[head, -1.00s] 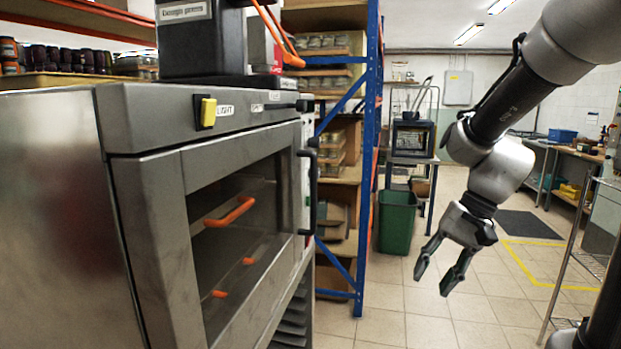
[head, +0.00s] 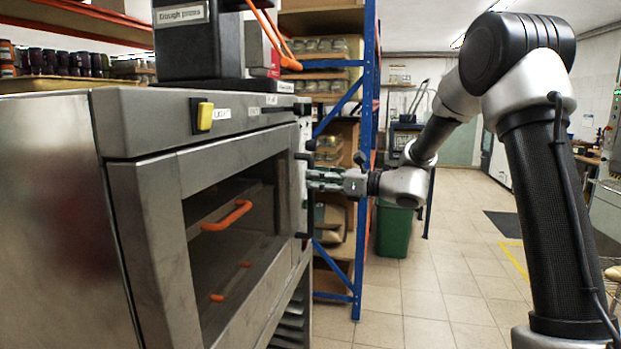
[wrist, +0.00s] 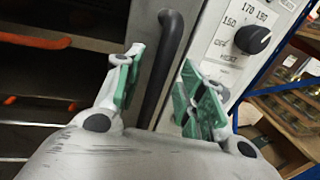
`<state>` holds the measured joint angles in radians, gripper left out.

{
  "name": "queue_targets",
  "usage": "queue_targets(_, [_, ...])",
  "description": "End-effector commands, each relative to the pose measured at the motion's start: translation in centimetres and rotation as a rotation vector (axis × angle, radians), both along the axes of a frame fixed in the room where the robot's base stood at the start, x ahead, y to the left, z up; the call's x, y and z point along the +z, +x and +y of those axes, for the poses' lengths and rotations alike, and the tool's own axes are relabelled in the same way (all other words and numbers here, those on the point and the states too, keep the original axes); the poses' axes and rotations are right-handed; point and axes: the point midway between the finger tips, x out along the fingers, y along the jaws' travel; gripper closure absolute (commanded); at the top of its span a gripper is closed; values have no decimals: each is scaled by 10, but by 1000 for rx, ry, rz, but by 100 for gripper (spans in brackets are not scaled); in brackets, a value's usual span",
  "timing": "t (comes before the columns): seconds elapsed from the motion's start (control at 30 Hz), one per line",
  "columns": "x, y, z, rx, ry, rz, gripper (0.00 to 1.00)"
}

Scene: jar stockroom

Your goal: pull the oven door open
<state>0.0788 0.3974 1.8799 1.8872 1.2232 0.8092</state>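The steel oven (head: 60,200) stands on the left of the head view. Its windowed door (head: 150,240) looks shut, with orange-handled things visible inside. The black upright door handle (head: 303,236) is at the door's right edge. My gripper (head: 318,180) is at the handle's height and hides its middle part. In the wrist view the handle (wrist: 163,62) runs between the two green-padded fingers of my gripper (wrist: 162,90). The fingers are apart, with a gap visible on both sides of the handle.
A temperature knob (wrist: 252,38) is on the oven's panel right of the handle. A blue-framed shelf (head: 362,150) with jars and boxes stands just beyond the oven. A green bin (head: 394,230) is behind my arm. The tiled floor (head: 400,320) in front is clear.

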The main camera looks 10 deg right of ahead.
Motion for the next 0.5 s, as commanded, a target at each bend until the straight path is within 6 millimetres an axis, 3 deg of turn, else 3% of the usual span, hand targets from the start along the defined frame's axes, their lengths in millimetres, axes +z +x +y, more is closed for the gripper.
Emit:
queue_targets(0.2, [-1, 12, 21, 0, -1, 1, 61])
queue_targets(0.5, [0, 14, 23, 0, -1, 0, 61])
